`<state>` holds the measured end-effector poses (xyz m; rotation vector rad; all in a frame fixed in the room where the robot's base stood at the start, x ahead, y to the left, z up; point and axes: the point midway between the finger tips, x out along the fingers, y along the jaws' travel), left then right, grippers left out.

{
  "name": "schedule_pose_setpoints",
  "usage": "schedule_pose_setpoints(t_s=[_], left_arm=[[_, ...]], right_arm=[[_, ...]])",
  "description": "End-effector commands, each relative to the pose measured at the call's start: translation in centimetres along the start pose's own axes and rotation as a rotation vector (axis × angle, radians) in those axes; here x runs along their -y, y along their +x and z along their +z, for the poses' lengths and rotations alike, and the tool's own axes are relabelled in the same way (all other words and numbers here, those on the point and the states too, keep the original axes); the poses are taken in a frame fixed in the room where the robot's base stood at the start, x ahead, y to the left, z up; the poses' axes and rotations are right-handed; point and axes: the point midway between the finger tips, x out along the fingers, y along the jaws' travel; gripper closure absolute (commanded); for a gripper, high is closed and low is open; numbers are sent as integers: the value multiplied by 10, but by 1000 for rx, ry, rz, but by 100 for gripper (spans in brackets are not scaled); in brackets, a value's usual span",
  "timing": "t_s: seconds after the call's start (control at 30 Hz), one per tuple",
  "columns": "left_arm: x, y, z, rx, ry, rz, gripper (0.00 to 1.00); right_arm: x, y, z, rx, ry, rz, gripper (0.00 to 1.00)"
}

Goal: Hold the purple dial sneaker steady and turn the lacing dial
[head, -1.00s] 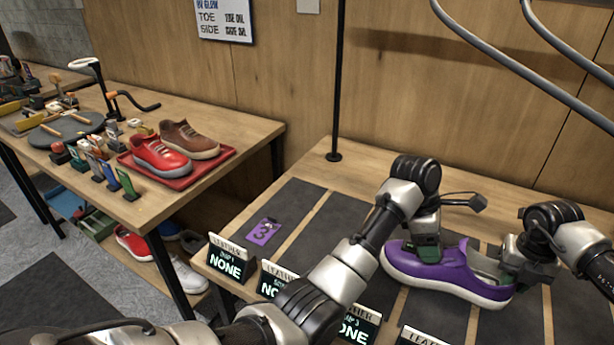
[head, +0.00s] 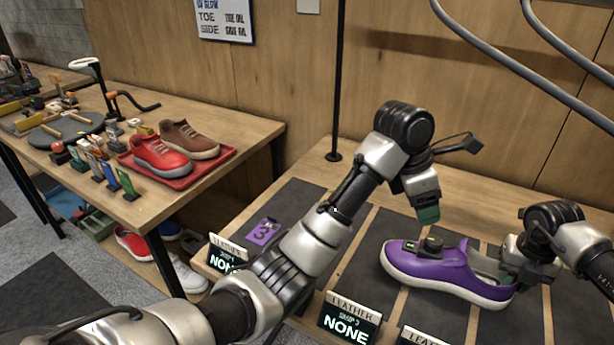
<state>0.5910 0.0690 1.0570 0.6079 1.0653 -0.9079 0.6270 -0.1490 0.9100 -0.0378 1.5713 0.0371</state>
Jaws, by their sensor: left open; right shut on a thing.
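The purple sneaker (head: 440,270) with a white sole lies on a dark mat on the right table, toe to the left. Its dark lacing dial (head: 431,243) shows on top, with a small yellowish part beside it. My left gripper (head: 429,214) is open and empty, a little above the dial and apart from it. My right gripper (head: 515,272) is shut on the heel end of the sneaker; its fingertips are partly hidden against the shoe.
A row of "LEATHER" signs (head: 350,318) lines the table's front edge. A purple tag marked 3 (head: 264,232) lies on the mat at left. The left table holds a red tray (head: 181,178) with red and brown shoes. A black pole (head: 337,80) stands behind.

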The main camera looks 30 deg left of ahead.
Motion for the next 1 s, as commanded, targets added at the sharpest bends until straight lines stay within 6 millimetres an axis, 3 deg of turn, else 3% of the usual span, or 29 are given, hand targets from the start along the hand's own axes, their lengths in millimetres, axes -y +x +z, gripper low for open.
schedule_pose_setpoints(t_s=[0.57, 1.0], left_arm=[[-87, 12, -72, 72, 56, 119, 34], [-145, 13, -138, 78, 116, 248, 34]], right_arm=[[0, -1, 0, 2, 0, 2, 100], [0, -1, 0, 2, 0, 2, 100]])
